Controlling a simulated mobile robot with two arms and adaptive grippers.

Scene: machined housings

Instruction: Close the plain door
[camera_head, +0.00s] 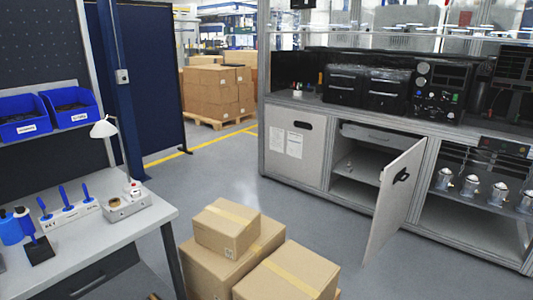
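The plain door (392,205) is a light grey panel with a black handle (401,175) and no papers on the face I see. It stands open, swung out into the room from the workbench cabinet. Its right-hand upright edge is next to the frame post. The opened compartment (352,165) to its left shows an inner shelf with small items. To the left, another grey door (295,146) with paper sheets and a black handle is shut. Neither of my grippers is in view.
Stacked cardboard boxes (240,255) stand on the floor in front, left of the open door. A grey work table (100,240) with tools is at left. Grey floor between boxes and cabinet is clear. Shelves with metal housings (470,187) are to the right.

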